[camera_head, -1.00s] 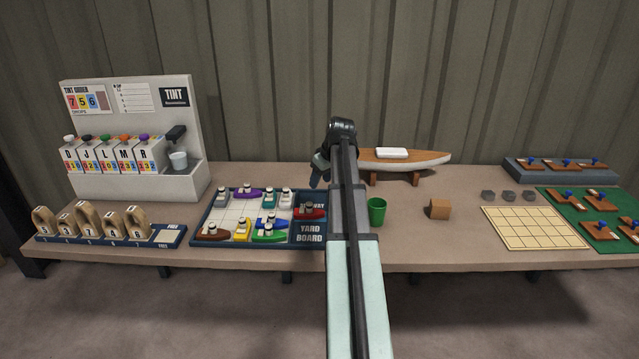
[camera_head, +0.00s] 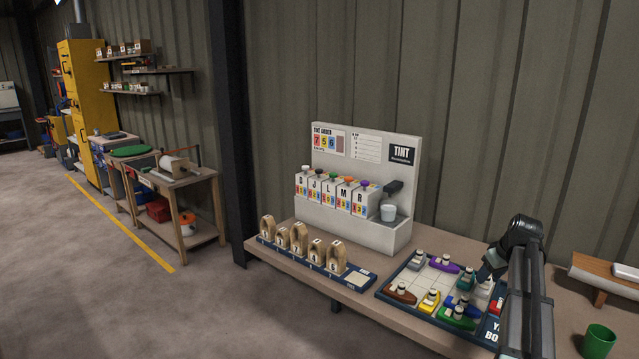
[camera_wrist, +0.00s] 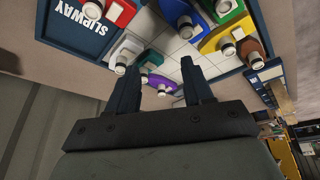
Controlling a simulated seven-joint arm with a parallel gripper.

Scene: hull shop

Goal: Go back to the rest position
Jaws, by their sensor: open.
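My gripper (camera_head: 487,272) hangs over the right part of the yard board (camera_head: 387,291) in the head view. In the wrist view its two fingers (camera_wrist: 160,92) stand apart with nothing held between them. The board carries several small toy boats, among them a purple boat (camera_head: 443,264), a yellow boat (camera_head: 429,301), a brown boat (camera_head: 401,294) and a green boat (camera_head: 457,318). The wrist view shows the purple boat (camera_wrist: 163,84) beyond the fingertips, and the board's SLIPWAY corner (camera_wrist: 85,32) at the upper left. My arm hides part of the board's right side in the head view.
The tint dispenser (camera_head: 362,150) stands at the back left of the bench, with a rack of numbered wooden pieces (camera_head: 305,252) before it. A green cup (camera_head: 598,342) and a model hull (camera_head: 604,270) are to the right. A workbench (camera_head: 178,180) stands farther left.

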